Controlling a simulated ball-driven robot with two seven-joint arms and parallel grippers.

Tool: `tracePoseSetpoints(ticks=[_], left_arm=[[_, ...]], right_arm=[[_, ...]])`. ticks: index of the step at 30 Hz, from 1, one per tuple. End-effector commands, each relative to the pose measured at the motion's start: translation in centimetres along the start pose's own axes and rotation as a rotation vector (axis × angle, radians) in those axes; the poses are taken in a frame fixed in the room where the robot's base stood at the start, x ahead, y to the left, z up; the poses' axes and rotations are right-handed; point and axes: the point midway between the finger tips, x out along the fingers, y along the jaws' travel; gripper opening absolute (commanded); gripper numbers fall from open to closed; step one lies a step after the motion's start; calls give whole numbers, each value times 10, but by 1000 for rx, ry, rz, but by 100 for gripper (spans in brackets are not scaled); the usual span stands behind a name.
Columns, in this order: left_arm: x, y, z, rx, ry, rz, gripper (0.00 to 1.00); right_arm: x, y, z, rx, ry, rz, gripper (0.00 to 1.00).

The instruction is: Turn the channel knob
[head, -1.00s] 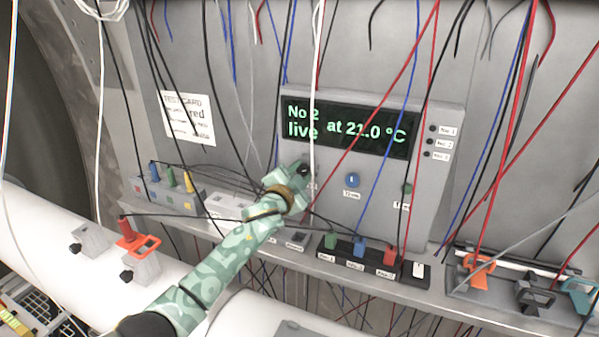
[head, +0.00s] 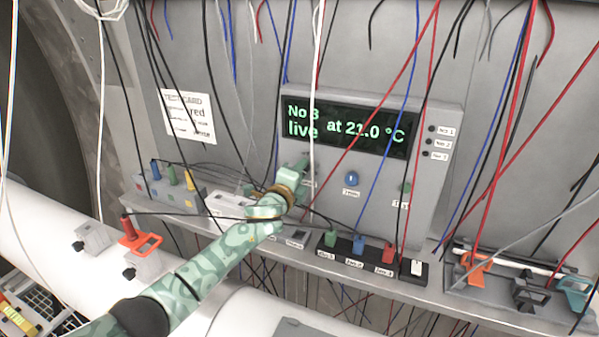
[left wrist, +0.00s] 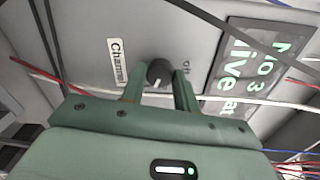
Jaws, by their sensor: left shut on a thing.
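The channel knob (left wrist: 160,74) is a dark round knob with a white pointer line, on the grey panel beside a "Channel" label (left wrist: 116,62). In the left wrist view my left gripper (left wrist: 160,85) has its green fingers on both sides of the knob, shut on it. In the head view my left gripper (head: 300,170) is at the lower left of the instrument box (head: 440,120) and hides most of the knob. The display (head: 345,127) reads "No 3 live at 21.0 °C". My right gripper is not in view.
A blue knob (head: 352,178) and a green knob (head: 405,187) sit right of my gripper. Many loose wires hang in front of the panel. Coloured plugs, such as a red one (head: 389,252), stand on the ledge below. A test card (head: 187,117) is at the left.

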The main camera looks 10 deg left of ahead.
Motion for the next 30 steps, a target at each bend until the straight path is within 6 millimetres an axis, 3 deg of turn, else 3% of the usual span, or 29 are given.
tracePoseSetpoints(ticks=[10, 26, 27, 29, 30], left_arm=[[0, 1, 0, 136, 0, 3, 8], [0, 2, 0, 161, 0, 3, 8], [0, 2, 0, 160, 0, 3, 36], [0, 2, 0, 160, 0, 3, 52], [0, 2, 0, 160, 0, 2, 52]], right_arm=[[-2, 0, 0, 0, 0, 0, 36], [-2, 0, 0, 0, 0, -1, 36], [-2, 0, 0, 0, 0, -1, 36], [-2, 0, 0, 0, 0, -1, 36], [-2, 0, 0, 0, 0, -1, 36]])
